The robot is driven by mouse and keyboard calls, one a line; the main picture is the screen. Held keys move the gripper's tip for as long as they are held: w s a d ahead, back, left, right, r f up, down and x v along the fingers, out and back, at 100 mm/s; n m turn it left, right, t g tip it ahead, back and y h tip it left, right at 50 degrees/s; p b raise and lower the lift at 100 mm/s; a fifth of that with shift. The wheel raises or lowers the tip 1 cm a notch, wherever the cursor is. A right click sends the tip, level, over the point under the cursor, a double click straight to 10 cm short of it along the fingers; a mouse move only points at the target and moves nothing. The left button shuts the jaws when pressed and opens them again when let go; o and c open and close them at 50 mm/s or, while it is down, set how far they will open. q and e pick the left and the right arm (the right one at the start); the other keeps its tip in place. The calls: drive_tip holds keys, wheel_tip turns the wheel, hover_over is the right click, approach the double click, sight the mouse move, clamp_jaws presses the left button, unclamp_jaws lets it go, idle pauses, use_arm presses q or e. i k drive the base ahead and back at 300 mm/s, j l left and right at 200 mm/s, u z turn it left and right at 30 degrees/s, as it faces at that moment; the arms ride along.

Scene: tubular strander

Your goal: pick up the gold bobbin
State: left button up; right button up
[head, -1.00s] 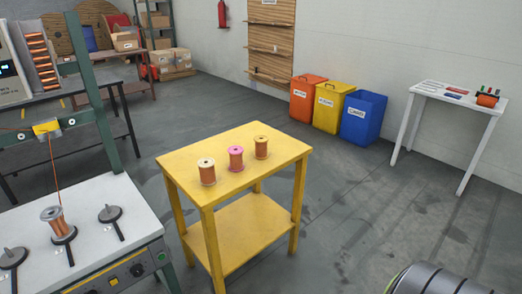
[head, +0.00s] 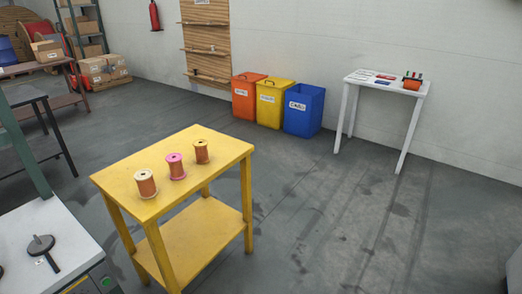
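Three copper-wound bobbins stand upright in a row on the yellow table (head: 128,180). The gold bobbin (head: 201,152), with a gold-brown top flange, is the rightmost and farthest back. A pink-flanged bobbin (head: 175,167) is in the middle. A cream-flanged bobbin (head: 146,184) is at the left front. The three stand close together but apart from each other. Neither of my grippers shows in the head view, and nothing holds the gold bobbin.
A grey machine bench (head: 45,225) with a dark spindle disc (head: 40,245) is at lower left. Orange (head: 245,102), yellow (head: 270,105) and blue (head: 304,112) bins line the wall. A white table (head: 385,83) stands at right. Floor right of the yellow table is clear.

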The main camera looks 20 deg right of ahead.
sight(200, 145)
drive_tip(key=z, duration=0.25)
drive_tip(key=i+l+u, duration=0.25)
drive_tip(key=u, duration=0.25)
drive_tip(key=i+l+u, duration=0.15)
drive_tip(key=l+u, duration=0.3)
drive_tip(key=i+l+u, duration=0.1)
drive_tip(key=l, duration=0.35)
drive_tip(key=i+l+u, duration=0.1)
drive_tip(key=l, duration=0.35)
drive_tip(key=i+l+u, duration=0.1)
drive_tip(key=l, duration=0.4)
drive_tip(key=i+l+u, duration=0.1)
drive_tip(key=i+l, duration=0.15)
drive_tip(key=l, duration=0.2)
drive_tip(key=i+l+u, duration=0.1)
drive_tip(key=l, duration=0.4)
